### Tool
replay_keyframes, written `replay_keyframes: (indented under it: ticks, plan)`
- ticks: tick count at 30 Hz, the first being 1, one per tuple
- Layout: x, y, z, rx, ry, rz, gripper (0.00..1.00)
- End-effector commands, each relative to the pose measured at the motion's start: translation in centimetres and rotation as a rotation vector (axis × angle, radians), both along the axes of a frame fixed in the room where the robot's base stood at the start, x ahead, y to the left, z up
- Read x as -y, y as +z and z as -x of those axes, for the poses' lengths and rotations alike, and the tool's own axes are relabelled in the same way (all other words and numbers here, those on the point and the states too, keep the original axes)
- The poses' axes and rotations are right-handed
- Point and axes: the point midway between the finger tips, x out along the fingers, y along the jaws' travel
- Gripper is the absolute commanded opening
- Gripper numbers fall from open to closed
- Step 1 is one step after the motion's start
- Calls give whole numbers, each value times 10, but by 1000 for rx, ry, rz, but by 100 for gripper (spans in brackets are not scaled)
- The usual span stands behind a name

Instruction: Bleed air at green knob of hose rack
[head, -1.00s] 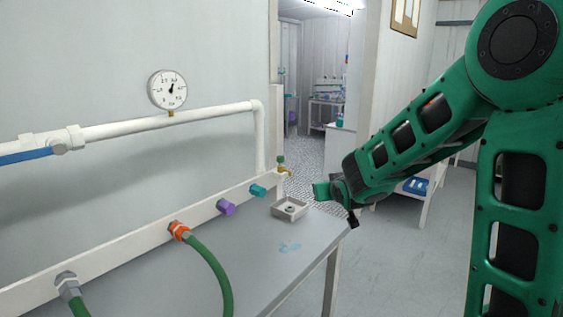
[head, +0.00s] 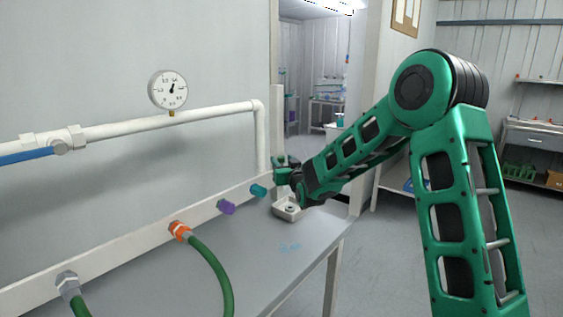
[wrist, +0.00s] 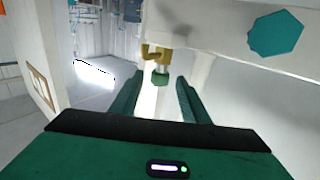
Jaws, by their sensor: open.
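The small green knob (wrist: 160,79) sits on a brass valve (wrist: 152,52) at the far end of the white hose rack (head: 110,248). In the wrist view the knob appears between the tips of my open gripper (wrist: 159,84), with a gap on each side. I cannot tell whether the fingers reach around it in depth. In the head view my gripper (head: 285,172) is at the rack's far end and hides most of the valve.
A small square tray (head: 288,212) is on the grey bench (head: 265,250) below the valve. Teal (head: 258,191), purple (head: 226,207) and orange (head: 179,230) fittings line the rack. A pressure gauge (head: 168,90) stands on the white pipe (head: 170,121). A doorway opens behind.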

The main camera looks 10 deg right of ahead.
Motion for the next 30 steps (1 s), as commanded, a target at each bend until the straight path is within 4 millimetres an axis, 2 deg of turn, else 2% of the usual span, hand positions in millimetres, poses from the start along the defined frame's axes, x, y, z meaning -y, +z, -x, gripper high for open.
replay_keyframes:
  ticks: [3, 7, 18, 23, 24, 26, 30]
  plan:
    - [0, -1, -16, -1, -1, 0, 42]
    - [0, 0, -26, -1, -1, 0, 42]
    - [0, 0, -31, -1, -1, 1, 42]
    - [0, 0, -30, -1, -1, 1, 3]
    - [0, 0, -30, -1, -1, 1, 0]
    - [7, 0, -30, -1, -3, 1, 0]
    - [5, 0, -30, -1, -1, 2, 1]
